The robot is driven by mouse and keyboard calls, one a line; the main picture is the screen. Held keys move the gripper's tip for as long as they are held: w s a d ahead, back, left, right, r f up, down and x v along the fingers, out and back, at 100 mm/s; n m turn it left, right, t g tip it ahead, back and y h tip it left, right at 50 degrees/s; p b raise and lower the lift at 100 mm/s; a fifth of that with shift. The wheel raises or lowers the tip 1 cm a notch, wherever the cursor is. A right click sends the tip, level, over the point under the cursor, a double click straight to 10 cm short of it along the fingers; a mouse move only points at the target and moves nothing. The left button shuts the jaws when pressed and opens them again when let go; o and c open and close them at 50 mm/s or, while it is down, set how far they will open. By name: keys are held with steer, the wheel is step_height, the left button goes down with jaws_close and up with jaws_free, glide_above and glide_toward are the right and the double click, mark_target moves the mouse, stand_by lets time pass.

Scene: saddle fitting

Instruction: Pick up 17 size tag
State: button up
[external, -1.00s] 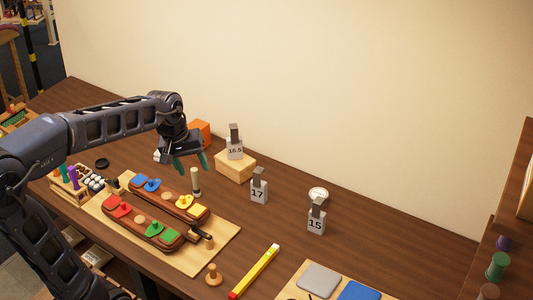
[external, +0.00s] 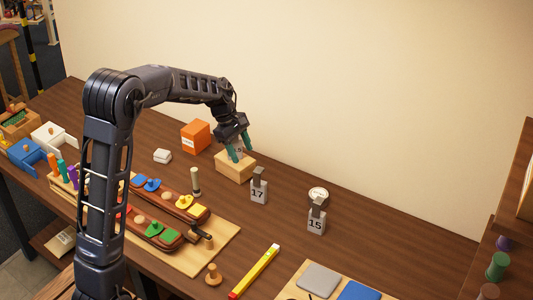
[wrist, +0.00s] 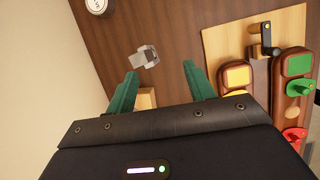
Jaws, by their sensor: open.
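The 17 size tag (external: 259,190), a pale block with a grey top tab, stands upright on the brown table, right of the wooden block (external: 237,168). In the wrist view a pale tag (wrist: 145,57), apparently the 17 one, lies ahead of the fingertips. My gripper (external: 242,152) is open, with green fingers pointing down over the wooden block. The fingers partly hide the 16.5 tag on that block; whether they touch it I cannot tell. In the wrist view my gripper (wrist: 159,72) has nothing visible between its fingers. The 15 tag (external: 316,222) stands further right.
A round white dial (external: 318,194) lies behind the 15 tag. An orange box (external: 195,137) is behind. A yellow level (external: 254,272) lies in front. Table around the 17 tag is clear.

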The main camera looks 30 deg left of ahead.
steer(key=n, duration=0.2)
glide_toward(259, 178)
steer(key=w+a+f, duration=0.1)
steer(key=a, duration=0.1)
steer(key=shift+h, duration=0.3)
steer(key=x, duration=0.6)
steer(key=shift+x, duration=2.55)
steer(key=shift+w, duration=0.15)
steer(key=shift+c, duration=0.2)
jaws_close()
